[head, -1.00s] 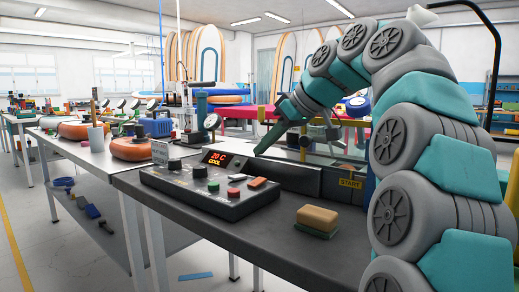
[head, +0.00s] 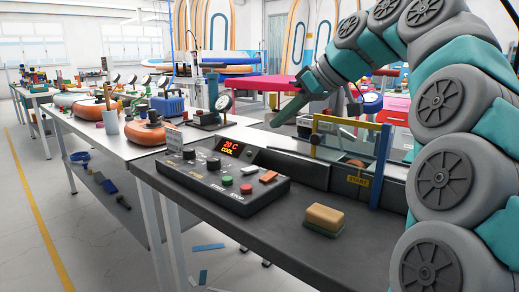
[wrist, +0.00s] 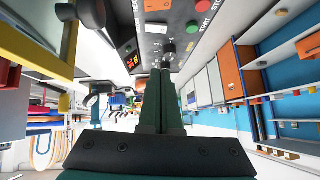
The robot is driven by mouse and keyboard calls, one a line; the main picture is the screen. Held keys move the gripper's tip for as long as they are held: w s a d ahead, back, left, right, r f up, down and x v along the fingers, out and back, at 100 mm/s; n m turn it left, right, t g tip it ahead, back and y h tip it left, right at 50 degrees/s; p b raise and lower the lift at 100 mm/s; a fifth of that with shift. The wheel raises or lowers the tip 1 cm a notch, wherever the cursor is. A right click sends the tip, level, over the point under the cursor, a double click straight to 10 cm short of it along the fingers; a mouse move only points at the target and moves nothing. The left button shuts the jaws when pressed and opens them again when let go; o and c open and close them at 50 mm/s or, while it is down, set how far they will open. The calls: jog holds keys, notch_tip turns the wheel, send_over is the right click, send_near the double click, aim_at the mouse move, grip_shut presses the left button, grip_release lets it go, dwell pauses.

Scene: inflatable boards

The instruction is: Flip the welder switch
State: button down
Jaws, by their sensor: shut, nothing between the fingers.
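The welder's dark control box (head: 210,192) sits on the bench, with a red lit display (head: 233,150) reading a temperature and "COOL". An orange switch (head: 268,177) is at its right end, beside a red button (head: 246,189) and a green button (head: 227,181). My gripper (head: 275,123) is shut and empty, above and behind the box in the head view, apart from the switch. In the wrist view my shut fingers (wrist: 161,70) point toward the panel, whose orange switch (wrist: 158,5) shows at the top edge.
A sponge block (head: 324,217) lies on the bench front. A yellow and blue frame (head: 378,160) stands at the right near the START label. A dial gauge (head: 223,102) and an orange inflatable (head: 147,136) are on the white table to the left. Space above the panel looks clear.

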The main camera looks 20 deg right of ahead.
jog(key=p, duration=0.1)
send_over(250, 170)
jog(key=d, duration=0.1)
jog(key=f, duration=0.7)
jog(key=shift+s+f, duration=0.2)
jog(key=shift+f, duration=0.2)
jog(key=shift+s+a+f, duration=0.1)
jog(key=shift+a+f, duration=0.05)
jog(key=shift+f, duration=1.35)
